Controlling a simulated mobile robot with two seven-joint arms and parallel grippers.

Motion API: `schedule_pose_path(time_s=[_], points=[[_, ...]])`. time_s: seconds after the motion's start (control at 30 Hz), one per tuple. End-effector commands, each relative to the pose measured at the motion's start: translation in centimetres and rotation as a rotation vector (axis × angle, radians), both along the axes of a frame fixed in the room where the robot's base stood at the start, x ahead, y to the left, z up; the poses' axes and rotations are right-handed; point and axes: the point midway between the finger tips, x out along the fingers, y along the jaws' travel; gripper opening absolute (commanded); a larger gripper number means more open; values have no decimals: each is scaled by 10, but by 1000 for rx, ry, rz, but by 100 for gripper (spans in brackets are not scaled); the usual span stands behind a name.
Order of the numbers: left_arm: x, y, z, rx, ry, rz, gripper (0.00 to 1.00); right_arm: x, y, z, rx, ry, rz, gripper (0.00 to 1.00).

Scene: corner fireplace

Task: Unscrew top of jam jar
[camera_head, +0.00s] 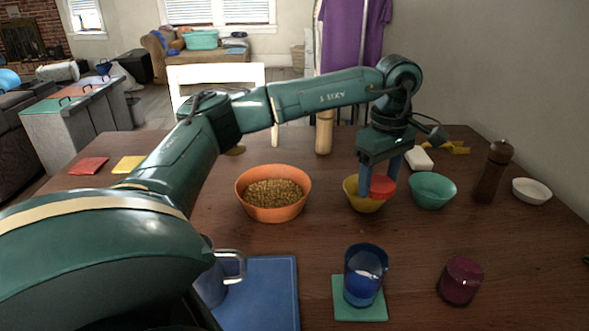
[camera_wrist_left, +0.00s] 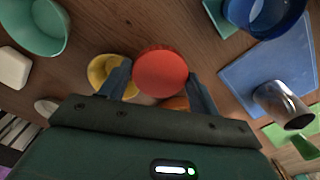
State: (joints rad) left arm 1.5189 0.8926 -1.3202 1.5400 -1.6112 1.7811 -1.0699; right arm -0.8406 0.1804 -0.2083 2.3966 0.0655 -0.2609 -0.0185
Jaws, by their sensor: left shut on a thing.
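A dark red jam jar (camera_head: 461,281) stands upright on the table at the front right of the head view. It shows no separate red lid on it. My left gripper (camera_head: 378,186) is shut on a round red lid (camera_head: 383,187), well behind the jar and to its left. In the wrist view the lid (camera_wrist_left: 160,72) sits between the two blue fingers (camera_wrist_left: 160,84). In the head view the lid overlaps a yellow bowl (camera_head: 353,195); I cannot tell how high above it the lid is. My right gripper is not in view.
An orange bowl of grain (camera_head: 273,209), a teal bowl (camera_head: 432,203), a pepper mill (camera_head: 492,172) and a white bowl (camera_head: 531,191) stand around. A blue glass (camera_head: 364,278) stands on a green coaster (camera_head: 343,312), left of the jar. A blue mat (camera_head: 268,290) lies front left. Bare table surrounds the jar.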

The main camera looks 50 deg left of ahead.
Motion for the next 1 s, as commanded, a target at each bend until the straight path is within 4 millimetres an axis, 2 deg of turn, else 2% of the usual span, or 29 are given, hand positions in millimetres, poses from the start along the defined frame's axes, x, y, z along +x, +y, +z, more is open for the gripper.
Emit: schedule_pose_path(time_s=[0.03, 0.1, 0.2, 0.3, 0.4, 0.47, 0.7, 0.87, 1.0], points=[[-2, 16, -9, -1, 4, 162, 35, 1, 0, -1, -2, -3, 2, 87], [-4, 35, -16, 0, 4, 374, 35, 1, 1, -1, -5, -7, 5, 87], [-8, 58, -23, 1, 3, 633, 35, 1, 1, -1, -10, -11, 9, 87], [-12, 75, -28, 0, 2, 821, 35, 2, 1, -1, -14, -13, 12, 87], [-14, 85, -31, 1, 0, 935, 35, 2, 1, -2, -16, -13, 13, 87], [-15, 88, -35, 1, 0, 971, 35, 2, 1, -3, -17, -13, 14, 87], [-16, 89, -74, 1, 1, 992, 35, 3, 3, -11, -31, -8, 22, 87], [-15, 89, -88, 0, 0, 990, 35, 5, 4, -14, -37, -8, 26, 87], [-16, 89, -112, 2, 2, 989, 35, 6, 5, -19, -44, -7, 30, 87]])
